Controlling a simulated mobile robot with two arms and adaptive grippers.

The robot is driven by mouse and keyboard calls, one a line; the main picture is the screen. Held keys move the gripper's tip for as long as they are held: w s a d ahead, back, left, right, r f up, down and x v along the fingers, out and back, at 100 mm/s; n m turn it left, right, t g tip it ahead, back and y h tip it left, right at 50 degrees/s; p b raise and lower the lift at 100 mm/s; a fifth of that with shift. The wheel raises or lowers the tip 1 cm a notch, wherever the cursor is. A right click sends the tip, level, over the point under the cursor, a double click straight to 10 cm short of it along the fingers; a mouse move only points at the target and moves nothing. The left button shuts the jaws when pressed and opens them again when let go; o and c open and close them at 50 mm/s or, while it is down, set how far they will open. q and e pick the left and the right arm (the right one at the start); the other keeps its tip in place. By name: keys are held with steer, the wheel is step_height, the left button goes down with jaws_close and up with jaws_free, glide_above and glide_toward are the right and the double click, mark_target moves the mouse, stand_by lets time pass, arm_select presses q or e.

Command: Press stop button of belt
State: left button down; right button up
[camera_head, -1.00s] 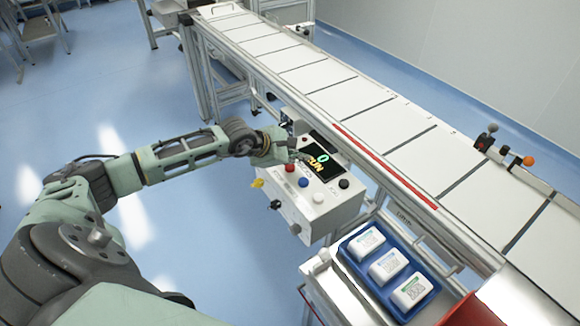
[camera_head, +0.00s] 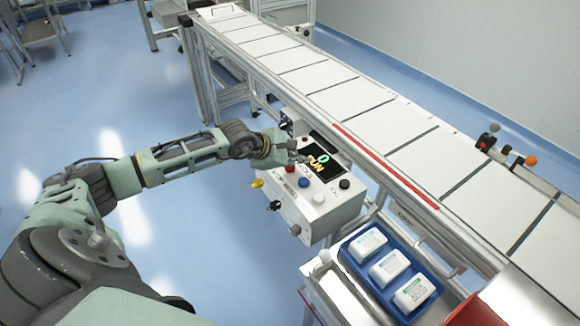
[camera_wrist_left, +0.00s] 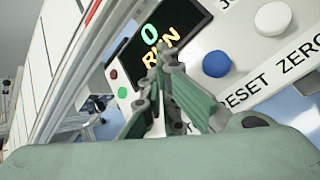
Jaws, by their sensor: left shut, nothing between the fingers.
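The belt's control box (camera_head: 318,205) hangs beside the conveyor. Its display (camera_head: 321,157) reads "0" and "RUN" and also shows in the left wrist view (camera_wrist_left: 165,30). A red button (camera_head: 290,168), a blue button (camera_head: 304,182) and a white button (camera_head: 318,197) sit on its top face. In the wrist view, small red (camera_wrist_left: 114,74) and green (camera_wrist_left: 122,92) buttons lie left of the display. My left gripper (camera_head: 296,156) is shut and empty, with its tips over the display's lower left edge; contact cannot be told. My right gripper is out of view.
The conveyor belt (camera_head: 345,88) runs diagonally behind the box. A blue tray (camera_head: 347,262) with white boxes stands at the lower right. Open blue floor lies left.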

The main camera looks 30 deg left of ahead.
arm_select(q)
steer(key=shift+f+b, duration=0.4)
steer(key=shift+f, duration=0.05)
stand_by(0.3)
steer(key=shift+r, duration=0.1)
steer(key=shift+r+p, duration=0.5)
steer(key=shift+r, duration=0.5)
step_height(320, 180, up, 5)
steer(key=shift+p, duration=1.15)
